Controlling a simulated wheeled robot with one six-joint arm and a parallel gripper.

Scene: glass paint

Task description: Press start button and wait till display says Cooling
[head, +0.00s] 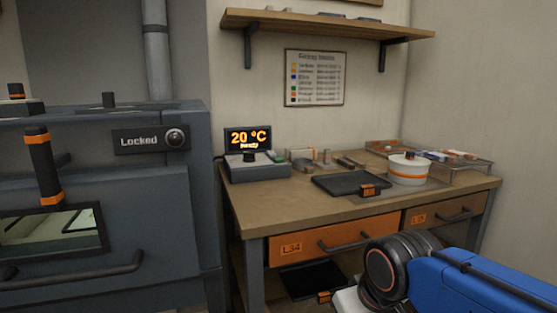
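The display (248,138) is a small black screen on a control box (258,173) at the table's left end. It reads "20 °C" in orange, with a smaller line below that looks like "Ready". The sloped top of the box carries a black knob (249,156) and a small green button (277,156) to its right. I cannot read any label on the button. My arm shows at the lower right, in front of the table and apart from the box. My gripper's fingers are not in view.
A dark kiln-like cabinet (150,220) with a handle and a "Locked" panel (151,139) stands left. On the wooden table (265,205) are a black tray (345,186), a white pot (407,172) and small items. Orange drawer (330,240) below. A shelf (330,24) hangs above.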

